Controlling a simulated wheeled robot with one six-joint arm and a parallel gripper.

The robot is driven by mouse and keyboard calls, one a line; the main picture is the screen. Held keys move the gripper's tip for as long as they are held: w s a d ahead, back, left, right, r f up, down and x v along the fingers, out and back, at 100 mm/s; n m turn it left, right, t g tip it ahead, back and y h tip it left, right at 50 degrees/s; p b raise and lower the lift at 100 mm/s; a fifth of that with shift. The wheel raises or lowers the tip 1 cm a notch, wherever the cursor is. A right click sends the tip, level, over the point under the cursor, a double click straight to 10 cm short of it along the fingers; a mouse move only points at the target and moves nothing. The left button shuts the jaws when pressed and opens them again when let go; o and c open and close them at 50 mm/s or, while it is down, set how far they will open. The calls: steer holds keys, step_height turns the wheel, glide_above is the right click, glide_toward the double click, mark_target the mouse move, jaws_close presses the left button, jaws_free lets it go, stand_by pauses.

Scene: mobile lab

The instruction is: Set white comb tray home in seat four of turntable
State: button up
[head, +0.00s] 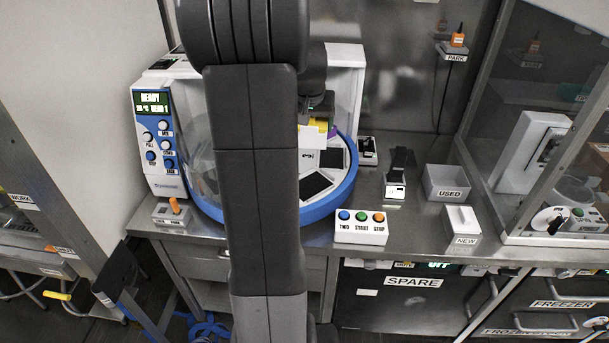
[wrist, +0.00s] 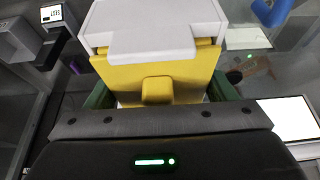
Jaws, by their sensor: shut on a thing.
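My gripper (wrist: 160,92) is shut on a white and yellow piece, which I take to be the white comb tray (wrist: 152,30). Its yellow block sits between my green fingers in the wrist view. In the head view, the held piece (head: 312,138) is small and partly hidden behind my arm, above the turntable. The turntable (head: 332,203) has a blue rim and white segments with dark rectangular areas. My arm covers its middle. A white segment with a dark marking shows just below the held piece. I cannot tell which seat is number four, nor any contact with the turntable.
A machine panel (head: 158,140) reading READY stands left of the turntable. A white button box (head: 362,236) is at its front right.

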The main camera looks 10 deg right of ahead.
step_height(320, 180, down, 16)
steer(key=shift+f+p, duration=0.25)
steer(key=shift+p, duration=0.4)
steer(key=shift+f, duration=0.15)
steer(key=shift+f+b, duration=0.3)
steer(key=shift+b, duration=0.05)
steer(key=o, duration=0.7)
steer(key=shift+o, duration=0.2)
steer(key=shift+r, duration=0.2)
